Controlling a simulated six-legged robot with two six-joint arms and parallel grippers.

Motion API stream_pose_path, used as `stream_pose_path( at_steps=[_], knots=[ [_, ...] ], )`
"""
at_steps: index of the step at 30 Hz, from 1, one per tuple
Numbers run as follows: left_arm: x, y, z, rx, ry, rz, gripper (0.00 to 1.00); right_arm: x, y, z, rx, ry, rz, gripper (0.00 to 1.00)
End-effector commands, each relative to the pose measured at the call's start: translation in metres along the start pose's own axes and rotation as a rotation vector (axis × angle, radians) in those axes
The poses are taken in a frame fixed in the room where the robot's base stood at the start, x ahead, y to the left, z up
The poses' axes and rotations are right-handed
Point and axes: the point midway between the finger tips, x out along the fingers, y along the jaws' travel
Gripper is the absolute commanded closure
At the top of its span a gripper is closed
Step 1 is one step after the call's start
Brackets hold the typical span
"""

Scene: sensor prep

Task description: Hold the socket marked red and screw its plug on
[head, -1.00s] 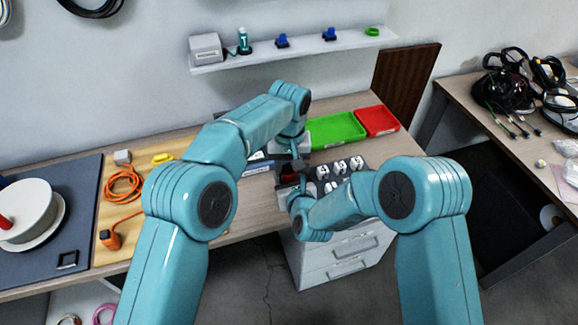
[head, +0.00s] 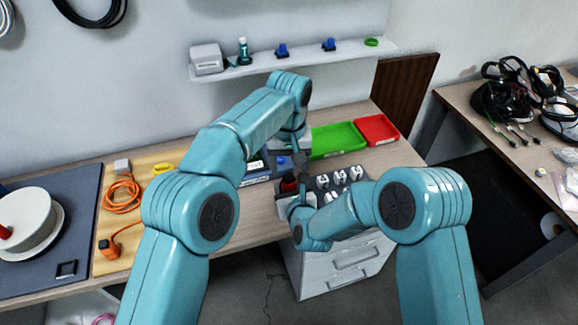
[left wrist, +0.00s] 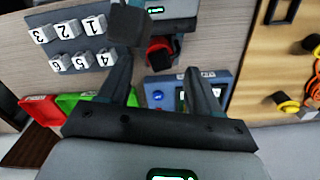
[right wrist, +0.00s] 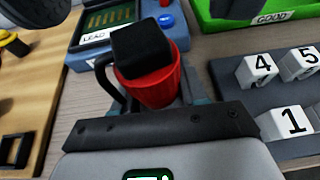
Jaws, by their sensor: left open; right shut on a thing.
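My right gripper (head: 294,192) is shut on a red cylindrical part (right wrist: 152,86), apparently the socket marked red. A black block (right wrist: 141,50) shows at its top in the right wrist view, with a thin black loop at its left side. I cannot tell whether this block is the plug or how it is joined. The red part also shows in the left wrist view (left wrist: 160,50) and the head view (head: 289,184). My left gripper (left wrist: 160,68) is open, its fingers apart above the red part.
A grey rack (right wrist: 243,100) with several numbered white blocks stands beside the right gripper. Behind are a blue tester (right wrist: 88,48), a green tray (head: 335,139) and a red tray (head: 376,129). An orange cable (head: 122,194) lies on the wooden board at left.

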Motion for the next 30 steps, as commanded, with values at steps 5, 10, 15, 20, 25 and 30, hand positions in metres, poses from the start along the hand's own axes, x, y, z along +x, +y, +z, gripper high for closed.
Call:
stream_pose_path(
  at_steps=[5, 10, 15, 20, 25, 30],
  knots=[
    [-0.016, 0.001, -0.002, -0.122, 0.004, 0.001, 0.40, 0.000, 0.000, 0.001, 0.000, -0.001, 0.000, 1.00],
    [-0.034, 0.000, -0.001, -0.275, 0.002, 0.000, 0.40, 0.000, 0.000, 0.000, 0.000, -0.001, 0.000, 1.00],
    [-0.035, 0.000, 0.000, -0.288, 0.000, 0.000, 0.40, 0.000, 0.000, 0.000, 0.000, -0.001, 0.000, 1.00],
    [-0.034, 0.000, 0.000, -0.287, 0.000, -0.001, 0.40, 0.000, 0.000, 0.000, 0.000, -0.001, 0.000, 1.00],
    [-0.017, -0.001, 0.000, -0.286, -0.003, -0.003, 0.40, 0.000, 0.000, 0.000, 0.000, -0.001, 0.000, 1.00],
    [0.012, 0.000, 0.000, -0.286, -0.003, -0.002, 0.40, 0.000, 0.000, 0.001, 0.000, -0.001, 0.000, 1.00]
  ],
)
